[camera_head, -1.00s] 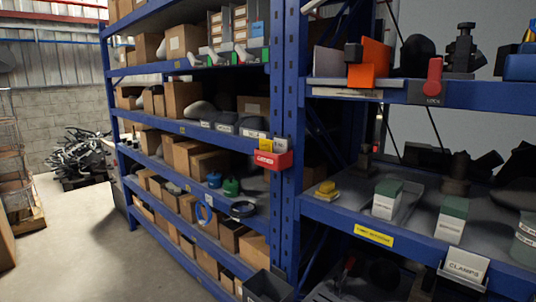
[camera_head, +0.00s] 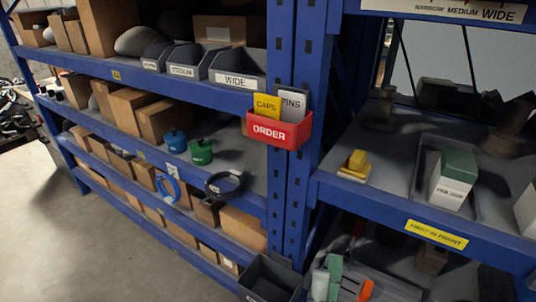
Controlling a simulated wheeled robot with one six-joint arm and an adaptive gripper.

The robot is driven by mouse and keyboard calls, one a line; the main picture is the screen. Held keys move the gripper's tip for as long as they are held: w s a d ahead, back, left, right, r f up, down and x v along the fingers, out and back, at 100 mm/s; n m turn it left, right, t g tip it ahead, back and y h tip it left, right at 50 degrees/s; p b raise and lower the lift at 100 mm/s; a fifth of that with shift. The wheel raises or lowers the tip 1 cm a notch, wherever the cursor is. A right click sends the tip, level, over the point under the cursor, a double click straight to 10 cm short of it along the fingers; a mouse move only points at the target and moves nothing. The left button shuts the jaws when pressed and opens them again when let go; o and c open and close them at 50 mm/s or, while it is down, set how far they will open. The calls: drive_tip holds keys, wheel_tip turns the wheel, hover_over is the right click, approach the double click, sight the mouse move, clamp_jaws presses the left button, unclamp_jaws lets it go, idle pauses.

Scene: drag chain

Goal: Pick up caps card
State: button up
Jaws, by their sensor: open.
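The caps card (camera_head: 266,107) is a yellow card marked "CAPS". It stands upright in a red holder (camera_head: 279,131) marked "ORDER", fixed to the blue shelf upright. A whitish card marked "PINS" (camera_head: 292,104) stands beside it on the right in the same holder. The lower part of both cards is hidden by the holder's front. My gripper is not in view.
Blue shelving (camera_head: 140,80) fills the left with boxes and bins. A right shelf (camera_head: 400,210) holds a yellow block (camera_head: 354,163) and a green-topped white box (camera_head: 454,178). A dark bin (camera_head: 268,280) sits low below the holder. Grey floor (camera_head: 60,240) is open at lower left.

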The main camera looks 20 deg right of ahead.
drive_tip(key=w+r+m+g+h, duration=0.4)
drive_tip(key=r+m+g+h, duration=0.3)
drive_tip(key=m+g+h, duration=0.75)
drive_tip(key=m+y, duration=1.2)
drive_tip(key=y, duration=0.5)
approach(266, 101)
drive_tip(key=x, duration=1)
drive_tip(key=shift+w+d, duration=0.1)
drive_tip(key=shift+d, duration=0.1)
drive_tip(key=shift+c, duration=0.2)
drive_tip(key=c, duration=1)
